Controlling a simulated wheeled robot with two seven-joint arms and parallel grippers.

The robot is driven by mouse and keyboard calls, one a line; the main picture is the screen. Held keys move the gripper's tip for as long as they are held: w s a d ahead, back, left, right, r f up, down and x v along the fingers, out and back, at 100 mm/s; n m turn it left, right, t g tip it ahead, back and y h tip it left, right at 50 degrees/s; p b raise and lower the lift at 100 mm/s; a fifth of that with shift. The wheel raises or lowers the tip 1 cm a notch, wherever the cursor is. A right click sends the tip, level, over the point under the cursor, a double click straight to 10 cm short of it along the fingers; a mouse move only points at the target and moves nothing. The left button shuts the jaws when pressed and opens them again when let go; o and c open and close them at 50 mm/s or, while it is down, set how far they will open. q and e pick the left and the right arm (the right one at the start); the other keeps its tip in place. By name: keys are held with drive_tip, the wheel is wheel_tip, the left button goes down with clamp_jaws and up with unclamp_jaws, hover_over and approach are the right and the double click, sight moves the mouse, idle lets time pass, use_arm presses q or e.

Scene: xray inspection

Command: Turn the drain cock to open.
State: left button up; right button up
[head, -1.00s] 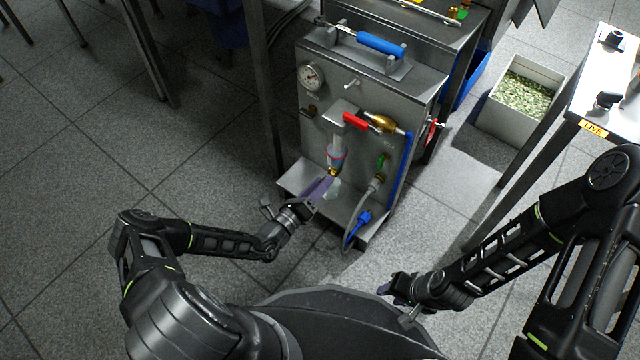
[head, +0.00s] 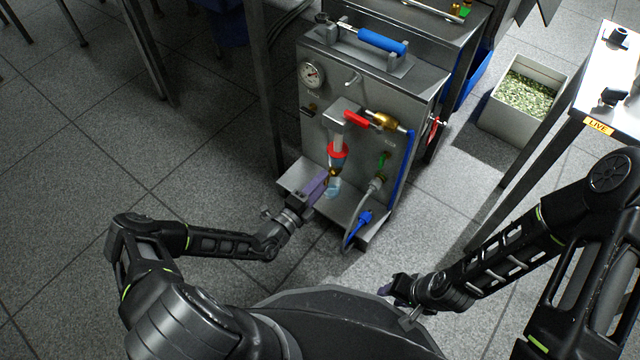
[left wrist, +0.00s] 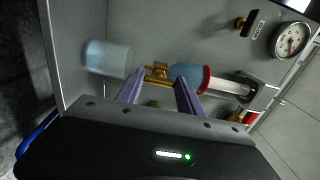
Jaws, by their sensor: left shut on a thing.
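The drain cock (left wrist: 158,72) is a small brass piece at the lower end of a clear bowl holding blue liquid (left wrist: 186,73). A red collar (head: 338,150) tops the bowl on the front of the steel unit. My left gripper (head: 328,179) is shut on the cock, its purple fingers partly hiding it in the head view. A clear cup (left wrist: 108,58) stands below the cock; it looks pale blue in the head view (head: 334,188). My right gripper (head: 398,288) is low near my base, away from the unit; its jaws are unclear.
The steel unit (head: 375,88) carries a gauge (head: 312,75), a red lever (head: 356,118), a green lever (head: 384,158) and a grey hose (head: 362,200). A bin of green pellets (head: 524,90) stands behind right. A table leg is close left of the unit.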

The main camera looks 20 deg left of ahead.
idle(0.4)
use_arm(q)
drive_tip(key=o, duration=1.4)
drive_tip(key=p+v, duration=0.2)
drive_tip(key=v, duration=0.5)
drive_tip(key=shift+s, duration=0.4)
